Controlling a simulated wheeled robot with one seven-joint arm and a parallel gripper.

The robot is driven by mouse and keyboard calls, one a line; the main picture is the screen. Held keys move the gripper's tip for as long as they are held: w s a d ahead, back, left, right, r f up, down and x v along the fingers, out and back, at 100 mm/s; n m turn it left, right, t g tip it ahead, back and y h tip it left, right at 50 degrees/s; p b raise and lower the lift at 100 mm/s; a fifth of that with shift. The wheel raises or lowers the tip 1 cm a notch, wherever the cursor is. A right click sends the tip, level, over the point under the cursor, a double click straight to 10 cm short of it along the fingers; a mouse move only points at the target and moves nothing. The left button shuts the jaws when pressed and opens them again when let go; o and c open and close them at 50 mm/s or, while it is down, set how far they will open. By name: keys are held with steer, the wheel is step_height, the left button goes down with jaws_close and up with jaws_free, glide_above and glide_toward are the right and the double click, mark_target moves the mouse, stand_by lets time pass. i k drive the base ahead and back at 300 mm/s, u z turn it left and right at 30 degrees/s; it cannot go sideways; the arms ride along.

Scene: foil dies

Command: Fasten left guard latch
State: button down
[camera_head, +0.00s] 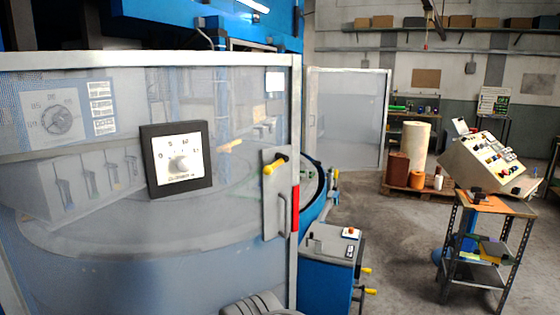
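The left guard (100,235) is a large mesh panel in a pale metal frame, filling the left half of the head view. At its right edge is a metal latch plate (271,215) with a yellow-handled latch (276,164), its handle tilted up to the right. A grey pull handle (283,213) sits lower on the plate, and a red strip (296,208) runs down the frame beside it. I cannot tell from here whether the latch is engaged. My gripper is not in view; nothing is seen touching the latch.
A black-framed dial box (176,160) is on the guard. A blue control cabinet (328,268) with yellow handles stands right of the guard's edge. A second mesh panel (347,115) stands behind. A tool cart (490,205) is at right. The floor between is clear.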

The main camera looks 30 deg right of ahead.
mark_target(282, 159)
steer(key=i, duration=1)
